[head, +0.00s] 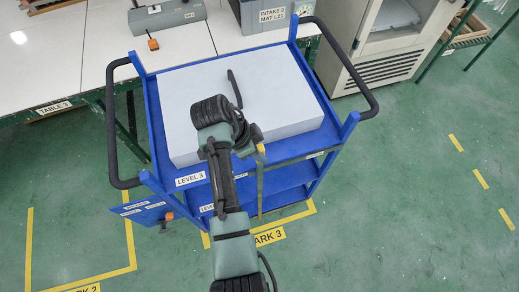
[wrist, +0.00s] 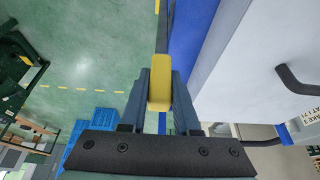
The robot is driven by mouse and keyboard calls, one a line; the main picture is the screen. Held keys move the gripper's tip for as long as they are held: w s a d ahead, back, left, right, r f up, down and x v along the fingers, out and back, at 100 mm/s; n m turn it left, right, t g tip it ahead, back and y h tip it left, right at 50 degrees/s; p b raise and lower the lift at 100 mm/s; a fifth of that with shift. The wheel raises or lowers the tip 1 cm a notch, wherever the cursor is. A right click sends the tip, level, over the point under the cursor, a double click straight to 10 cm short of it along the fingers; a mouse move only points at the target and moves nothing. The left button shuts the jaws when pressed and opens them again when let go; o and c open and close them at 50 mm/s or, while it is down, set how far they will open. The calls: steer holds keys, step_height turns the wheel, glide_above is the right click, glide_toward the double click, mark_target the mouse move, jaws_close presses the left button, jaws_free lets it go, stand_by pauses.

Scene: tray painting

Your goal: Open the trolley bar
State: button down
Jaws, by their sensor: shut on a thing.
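The blue trolley (head: 158,125) stands on the green floor with black handles on both sides and a pale grey block on its top level. My gripper (head: 256,150) is at the trolley's front edge, partly hidden by my arm in the head view. In the wrist view my gripper (wrist: 160,95) is shut on the yellow grip (wrist: 160,75) of the trolley bar, with a finger on each side. The grey bar (wrist: 165,28) runs on from the yellow grip alongside the trolley's blue edge. I cannot tell how far the bar is open.
The pale block (head: 285,95) fills most of the top level. A white-topped table (head: 60,70) stands behind and left. A grey cabinet (head: 385,62) is at the back right. A blue labelled panel (head: 148,213) juts out at the lower left. The floor at right is clear.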

steer(key=shift+d, duration=0.1)
stand_by(0.3)
steer(key=w+d+b, duration=0.2)
steer(key=d, duration=0.6)
steer(key=w+d+b, duration=0.3)
steer(key=d, duration=0.4)
steer(key=w+d+b, duration=0.2)
steer(key=d+b, duration=0.1)
steer(key=d, duration=0.5)
steer(key=shift+w+d, duration=0.35)
steer(key=shift+d+r, duration=0.1)
steer(key=shift+d, duration=0.05)
steer(key=c, duration=0.6)
jaws_free()
steer(key=shift+d, duration=0.15)
steer(key=shift+c, duration=0.2)
steer(key=b+v, duration=0.1)
steer(key=v, duration=1.2)
